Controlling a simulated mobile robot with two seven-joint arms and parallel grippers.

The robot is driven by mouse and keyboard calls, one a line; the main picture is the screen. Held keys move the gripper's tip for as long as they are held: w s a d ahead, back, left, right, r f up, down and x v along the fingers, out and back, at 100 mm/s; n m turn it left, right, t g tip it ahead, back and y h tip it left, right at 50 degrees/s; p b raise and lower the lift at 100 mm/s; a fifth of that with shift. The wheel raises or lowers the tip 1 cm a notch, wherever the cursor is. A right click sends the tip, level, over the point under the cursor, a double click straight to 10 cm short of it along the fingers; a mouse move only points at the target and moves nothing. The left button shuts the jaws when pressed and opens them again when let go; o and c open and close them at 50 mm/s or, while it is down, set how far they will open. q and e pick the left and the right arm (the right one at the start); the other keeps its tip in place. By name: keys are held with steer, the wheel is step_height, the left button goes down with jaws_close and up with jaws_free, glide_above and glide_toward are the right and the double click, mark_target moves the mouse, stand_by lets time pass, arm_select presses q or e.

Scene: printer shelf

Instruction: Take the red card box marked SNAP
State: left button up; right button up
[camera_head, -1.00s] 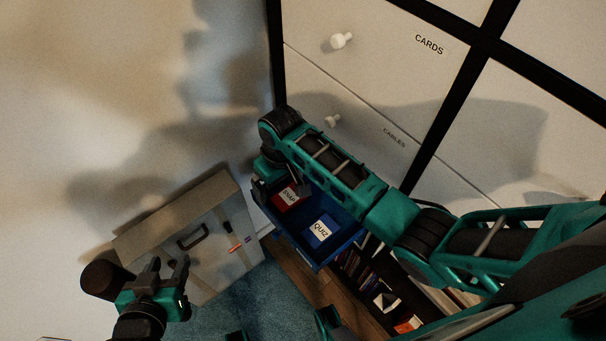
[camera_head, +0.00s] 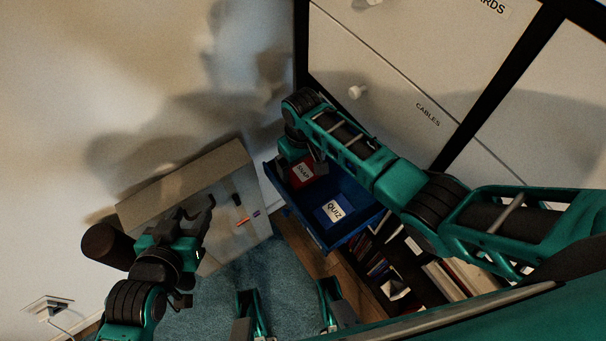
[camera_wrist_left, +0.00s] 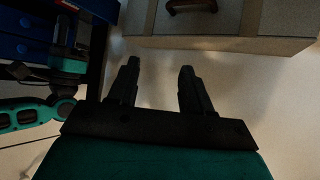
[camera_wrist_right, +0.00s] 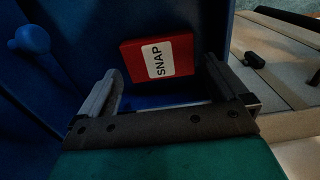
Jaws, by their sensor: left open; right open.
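The red card box marked SNAP (camera_head: 302,174) lies in the far left part of an open blue drawer (camera_head: 365,206). In the right wrist view the red box (camera_wrist_right: 184,58) shows its white label, just beyond my open right gripper (camera_wrist_right: 171,82). The fingers stand either side of its near end, with nothing held between them; I cannot tell whether they touch it. In the head view my right arm hides part of the drawer and its fingertips. My left gripper (camera_wrist_left: 158,75) is open and empty, in front of a pale case (camera_head: 190,180).
A blue box marked QUIZ (camera_head: 334,211) lies in the same drawer, nearer me. The pale case with a brown handle (camera_wrist_left: 192,6) stands left of the drawer. Books (camera_head: 385,268) fill a shelf below right. A CABLES drawer front (camera_head: 395,90) is above.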

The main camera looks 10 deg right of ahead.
mark_target(303, 172)
step_height(303, 172, down, 3)
steer(key=shift+f+b, duration=0.1)
steer(key=shift+b, duration=0.35)
steer(key=shift+c, duration=0.3)
steer(key=c, duration=0.7)
steer(key=shift+o, duration=0.2)
steer(key=shift+r, duration=0.2)
